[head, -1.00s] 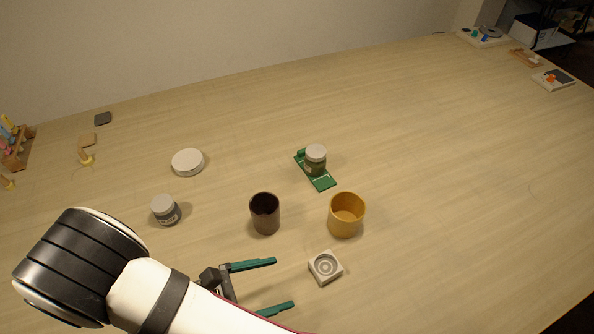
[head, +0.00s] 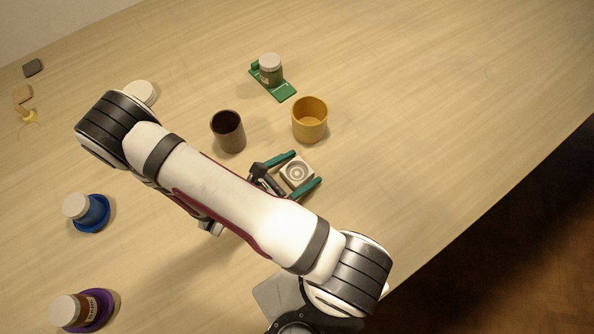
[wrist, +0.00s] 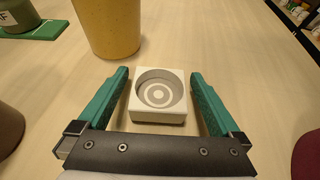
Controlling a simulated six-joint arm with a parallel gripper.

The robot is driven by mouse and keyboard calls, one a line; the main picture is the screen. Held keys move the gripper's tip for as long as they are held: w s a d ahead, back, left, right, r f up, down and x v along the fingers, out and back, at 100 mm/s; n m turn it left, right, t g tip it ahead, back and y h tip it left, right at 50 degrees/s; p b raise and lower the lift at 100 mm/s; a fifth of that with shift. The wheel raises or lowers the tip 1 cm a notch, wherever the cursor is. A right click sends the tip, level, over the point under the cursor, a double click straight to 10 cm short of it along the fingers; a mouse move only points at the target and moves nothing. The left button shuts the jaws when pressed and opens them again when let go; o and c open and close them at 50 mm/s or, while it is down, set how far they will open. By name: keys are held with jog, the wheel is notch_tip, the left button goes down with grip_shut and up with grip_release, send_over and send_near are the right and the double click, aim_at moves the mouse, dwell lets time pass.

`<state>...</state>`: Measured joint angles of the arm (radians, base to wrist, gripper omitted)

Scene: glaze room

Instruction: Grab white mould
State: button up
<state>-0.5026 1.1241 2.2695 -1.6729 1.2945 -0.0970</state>
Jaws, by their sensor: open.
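The white mould (head: 297,172) is a small square block with a round ringed hollow in its top. It sits flat on the table. My gripper (head: 306,170) is open, with its two green fingers on either side of the mould. In the wrist view the mould (wrist: 159,112) lies between the fingertips of my gripper (wrist: 159,78), with a gap showing on each side. I cannot tell exactly how high the fingers are above the table.
A yellow cup (head: 310,121) stands just beyond the mould, and a dark brown cup (head: 228,131) stands to its left. A jar (head: 271,68) stands on a green stand (head: 287,91) farther back. Blue-based (head: 93,222) and purple-based (head: 101,308) jars are at left. Table right of the mould is clear.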

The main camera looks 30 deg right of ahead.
jog(key=c, duration=1.3)
